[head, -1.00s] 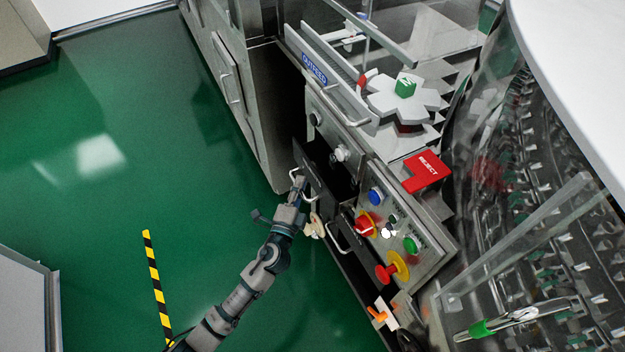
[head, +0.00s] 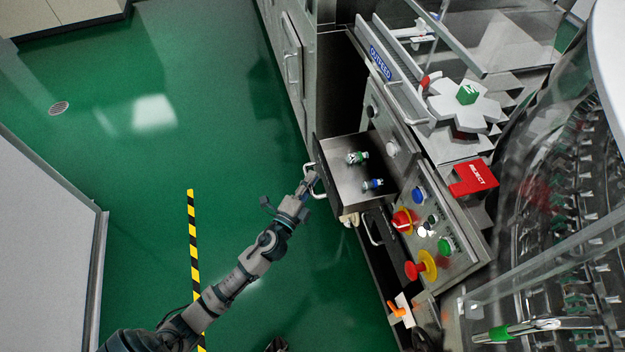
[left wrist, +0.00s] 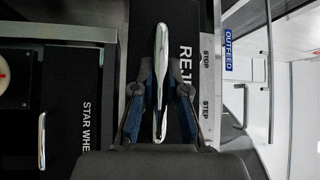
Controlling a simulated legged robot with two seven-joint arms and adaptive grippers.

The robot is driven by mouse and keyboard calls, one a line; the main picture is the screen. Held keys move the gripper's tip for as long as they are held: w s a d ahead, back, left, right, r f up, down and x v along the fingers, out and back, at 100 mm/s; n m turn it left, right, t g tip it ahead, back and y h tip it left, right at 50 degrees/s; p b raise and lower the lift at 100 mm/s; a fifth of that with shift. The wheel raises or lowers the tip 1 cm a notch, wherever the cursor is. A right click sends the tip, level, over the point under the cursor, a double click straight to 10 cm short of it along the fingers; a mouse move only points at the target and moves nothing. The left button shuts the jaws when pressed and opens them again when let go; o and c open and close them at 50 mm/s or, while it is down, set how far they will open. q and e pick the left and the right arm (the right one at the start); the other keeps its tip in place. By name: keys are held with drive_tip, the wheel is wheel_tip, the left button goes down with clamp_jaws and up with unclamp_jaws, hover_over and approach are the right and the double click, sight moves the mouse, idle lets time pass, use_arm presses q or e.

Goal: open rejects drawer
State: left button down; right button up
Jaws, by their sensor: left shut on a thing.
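The rejects drawer (head: 345,190) stands pulled out from the machine front in the head view. Two small vials, one with green (head: 357,157) and one with blue (head: 373,184), lie inside it. My left gripper (head: 311,182) is at the drawer's front, shut on its handle. In the left wrist view the gripper (left wrist: 160,100) has its two fingers on either side of the shiny bar handle (left wrist: 161,60). The dark drawer front behind it bears lettering starting "REJ" (left wrist: 188,75), partly hidden by the fingers. My right gripper is not in view.
Beside it is another drawer with a handle (head: 372,228), labelled "STAR WHE" in the wrist view (left wrist: 86,125). The control panel (head: 436,222) carries blue, red and green buttons. A red REJECT sign (head: 473,177) sits above. Green floor (head: 130,200) left of the machine is open.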

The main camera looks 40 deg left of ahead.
use_arm(q)
drive_tip(key=c, duration=1.2)
unclamp_jaws()
drive_tip(key=shift+a+f, duration=0.15)
drive_tip(key=shift+f, duration=0.15)
drive_tip(key=shift+s, duration=0.1)
drive_tip(key=shift+s, duration=0.3)
drive_tip(key=s, duration=0.3)
drive_tip(key=s+d+f, duration=0.1)
drive_tip(key=s, duration=0.7)
drive_tip(key=shift+d+f, duration=0.25)
drive_tip(key=shift+f, duration=0.05)
